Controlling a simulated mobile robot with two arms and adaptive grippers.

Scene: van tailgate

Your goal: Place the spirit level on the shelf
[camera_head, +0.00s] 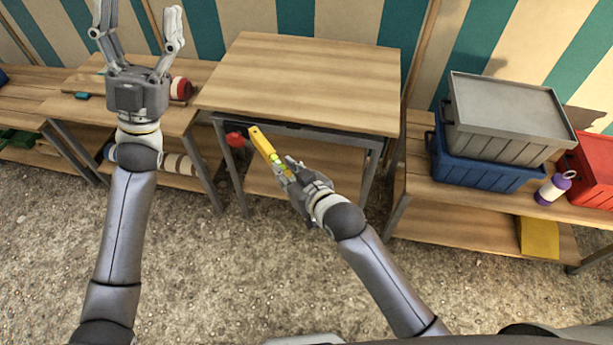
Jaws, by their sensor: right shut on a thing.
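The spirit level (262,144) is a yellow bar with a green vial, tilted in front of the middle table. My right gripper (290,170) is shut on its lower end, and the fingers hide that end. A lower wooden shelf (262,184) shows under the middle table, behind and below the level; the level looks held above it. The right arm and gripper cover part of this shelf. My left gripper (140,30) is raised at the upper left, fingers spread wide and empty.
The middle table top (310,80) is bare. A red object (235,140) is near its left front leg. On the right table stand a grey crate (505,125) on a blue crate (480,170), a purple-and-white bottle (553,188) and a red crate (595,165). A yellow item (538,238) lies below.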

